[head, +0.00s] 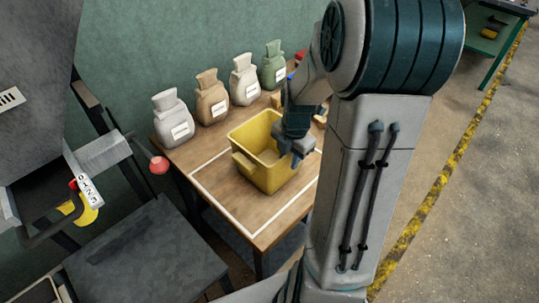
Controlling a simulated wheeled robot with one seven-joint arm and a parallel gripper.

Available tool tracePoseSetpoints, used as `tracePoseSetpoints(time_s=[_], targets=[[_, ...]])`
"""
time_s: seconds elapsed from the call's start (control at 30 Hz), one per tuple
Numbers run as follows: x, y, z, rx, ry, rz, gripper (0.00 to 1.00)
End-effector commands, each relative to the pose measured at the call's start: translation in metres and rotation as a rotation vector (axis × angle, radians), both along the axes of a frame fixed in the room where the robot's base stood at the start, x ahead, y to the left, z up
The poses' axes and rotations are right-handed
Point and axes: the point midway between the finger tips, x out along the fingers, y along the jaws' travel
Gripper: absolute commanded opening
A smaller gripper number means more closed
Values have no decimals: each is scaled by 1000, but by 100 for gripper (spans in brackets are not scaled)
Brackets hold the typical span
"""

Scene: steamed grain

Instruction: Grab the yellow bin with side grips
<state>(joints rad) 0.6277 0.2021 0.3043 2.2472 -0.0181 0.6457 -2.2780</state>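The yellow bin (268,177) stands upright on the wooden table (226,205), inside a white marked outline. A side grip (244,165) juts from its left side. The inside of the bin shows a tan bottom. My gripper (289,155) is at the bin's right side, over or against the right rim. My gripper hides that part of the rim, and I cannot tell whether its fingers are open or closed on it. My arm hides the right part of the table.
Several tied sacks, light grey (173,119), brown (211,97), cream (243,80) and green (272,66), line the back of the table by the wall. A grey machine with a red knob (159,165) stands at left. Open floor (440,190) lies at right.

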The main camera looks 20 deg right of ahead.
Motion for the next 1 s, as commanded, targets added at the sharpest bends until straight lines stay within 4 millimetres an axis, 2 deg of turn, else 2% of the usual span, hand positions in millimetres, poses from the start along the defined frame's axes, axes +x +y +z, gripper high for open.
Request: tracePoseSetpoints(time_s=[0.1, 0.33, 0.37, 0.43, 0.47, 1.0], targets=[[0, 1, -9, 0, 1, 2, 29], [1, 0, -10, -1, 0, 1, 29], [1, 0, -10, -1, 0, 1, 23], [1, 0, -10, -1, 0, 1, 4], [1, 0, -10, -1, 0, 1, 0], [1, 0, -10, -1, 0, 0, 0]])
